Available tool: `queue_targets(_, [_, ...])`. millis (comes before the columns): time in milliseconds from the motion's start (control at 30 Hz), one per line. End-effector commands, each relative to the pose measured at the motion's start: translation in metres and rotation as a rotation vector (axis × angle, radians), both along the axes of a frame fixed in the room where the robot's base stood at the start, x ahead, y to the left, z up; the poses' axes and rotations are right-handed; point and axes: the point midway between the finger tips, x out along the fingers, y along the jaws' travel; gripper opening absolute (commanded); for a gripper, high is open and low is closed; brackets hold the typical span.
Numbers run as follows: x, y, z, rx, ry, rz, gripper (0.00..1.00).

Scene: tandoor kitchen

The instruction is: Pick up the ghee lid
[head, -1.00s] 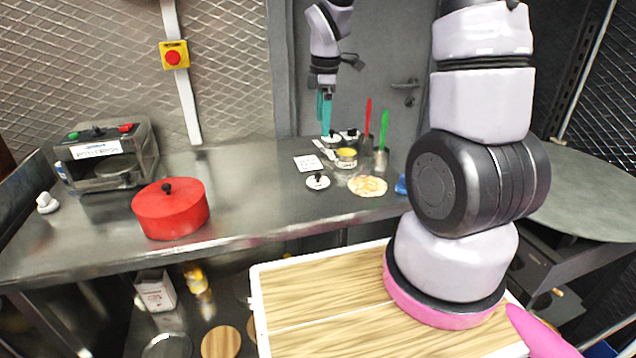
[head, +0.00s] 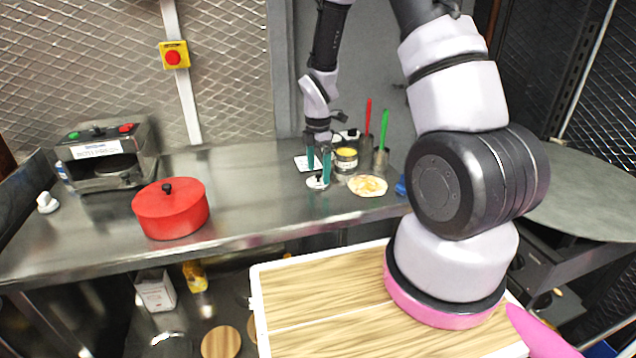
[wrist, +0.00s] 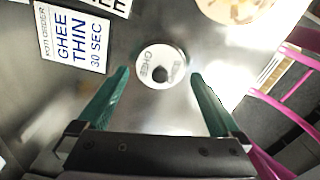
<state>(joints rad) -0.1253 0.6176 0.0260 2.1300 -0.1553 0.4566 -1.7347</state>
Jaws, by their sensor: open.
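The ghee lid (wrist: 160,64) is a small white disc with a black knob and lettering. It lies flat on the steel counter and also shows in the head view (head: 316,183), partly covered by my fingers. My gripper (head: 318,173) is open, with its teal fingers pointing down at the lid. In the wrist view my gripper (wrist: 160,80) has one finger to each side of the lid, with a gap on both sides. Nothing is between the fingers except the lid on the counter below; contact cannot be seen.
A printed card (wrist: 74,38) lies left of the lid. A metal container (head: 346,160) stands behind it, with cups holding red and green handles. A flatbread (head: 367,186) lies to the right. A red pot (head: 170,210) stands left, with clear steel counter between.

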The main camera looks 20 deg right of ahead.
Motion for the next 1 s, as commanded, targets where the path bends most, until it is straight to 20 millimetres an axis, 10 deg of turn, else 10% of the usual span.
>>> queue_targets(400, [0.0, 0.0, -0.023, 0.0, -0.001, -0.001, 1.0])
queue_targets(600, [0.0, 0.0, -0.023, 0.0, 0.0, -0.001, 0.4])
queue_targets(1000, [0.001, 0.0, -0.001, 0.002, -0.004, -0.002, 0.39])
